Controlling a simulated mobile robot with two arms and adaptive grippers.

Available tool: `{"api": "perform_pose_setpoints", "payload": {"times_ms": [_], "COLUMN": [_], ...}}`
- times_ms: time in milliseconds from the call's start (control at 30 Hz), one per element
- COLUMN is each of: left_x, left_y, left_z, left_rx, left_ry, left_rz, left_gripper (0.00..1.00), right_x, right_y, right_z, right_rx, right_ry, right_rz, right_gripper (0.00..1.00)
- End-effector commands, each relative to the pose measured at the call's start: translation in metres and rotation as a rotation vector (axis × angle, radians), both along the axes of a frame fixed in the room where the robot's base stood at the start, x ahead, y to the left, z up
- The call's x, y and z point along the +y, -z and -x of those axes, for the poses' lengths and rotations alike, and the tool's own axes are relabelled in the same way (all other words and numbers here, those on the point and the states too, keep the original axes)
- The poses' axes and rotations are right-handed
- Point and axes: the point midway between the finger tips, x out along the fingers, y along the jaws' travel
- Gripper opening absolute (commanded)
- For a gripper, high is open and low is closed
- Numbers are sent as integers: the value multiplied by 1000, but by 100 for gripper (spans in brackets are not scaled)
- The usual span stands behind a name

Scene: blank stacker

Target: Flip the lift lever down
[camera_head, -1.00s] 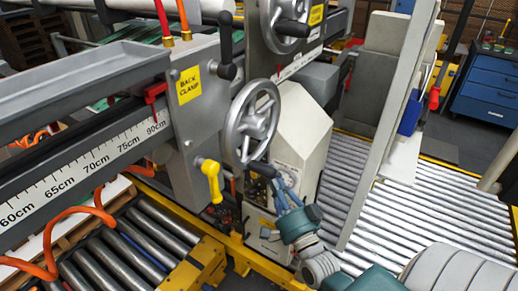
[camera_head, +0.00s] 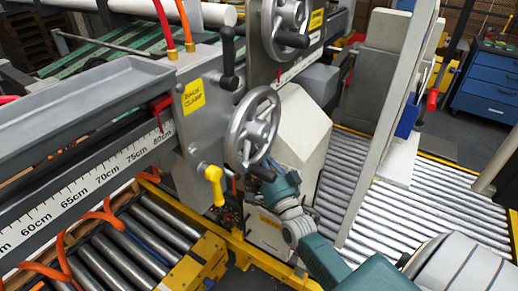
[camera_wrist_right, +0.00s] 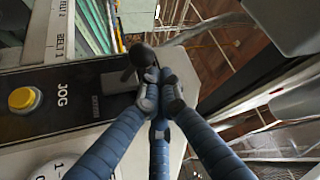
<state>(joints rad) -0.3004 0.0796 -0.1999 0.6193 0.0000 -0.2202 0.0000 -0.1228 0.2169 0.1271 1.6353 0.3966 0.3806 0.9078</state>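In the right wrist view a black-knobbed lever (camera_wrist_right: 141,56) stands out from a control panel with a dark label strip (camera_wrist_right: 105,100); its marking is not readable, so I take it as the lift lever. My right gripper (camera_wrist_right: 156,85) has its blue-grey fingers drawn together, tips right at the knob's near side. Whether they touch the lever is unclear. In the head view my right arm comes in from the lower right, its wrist (camera_head: 280,187) at the machine's light housing (camera_head: 300,130); fingers and lever are hidden there. My left gripper is not in view.
On the panel is a yellow JOG button (camera_wrist_right: 24,99). In the head view a grey handwheel (camera_head: 253,125) is close above my wrist, with a yellow-handled lever (camera_head: 214,183) to the left. Roller conveyors (camera_head: 420,215) lie right; a blue cabinet (camera_head: 485,83) stands far right.

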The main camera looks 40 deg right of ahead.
Motion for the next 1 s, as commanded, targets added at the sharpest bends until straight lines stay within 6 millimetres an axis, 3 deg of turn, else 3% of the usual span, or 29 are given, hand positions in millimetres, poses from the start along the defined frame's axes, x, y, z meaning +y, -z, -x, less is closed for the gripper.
{"api": "perform_pose_setpoints", "payload": {"times_ms": [1000], "left_x": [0], "left_y": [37], "left_z": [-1], "left_rx": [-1], "left_ry": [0], "left_rz": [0], "left_gripper": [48], "right_x": [6], "right_y": [9], "right_z": [3], "right_rx": [-59], "right_ry": [0], "right_rz": [140], "right_gripper": [0]}}
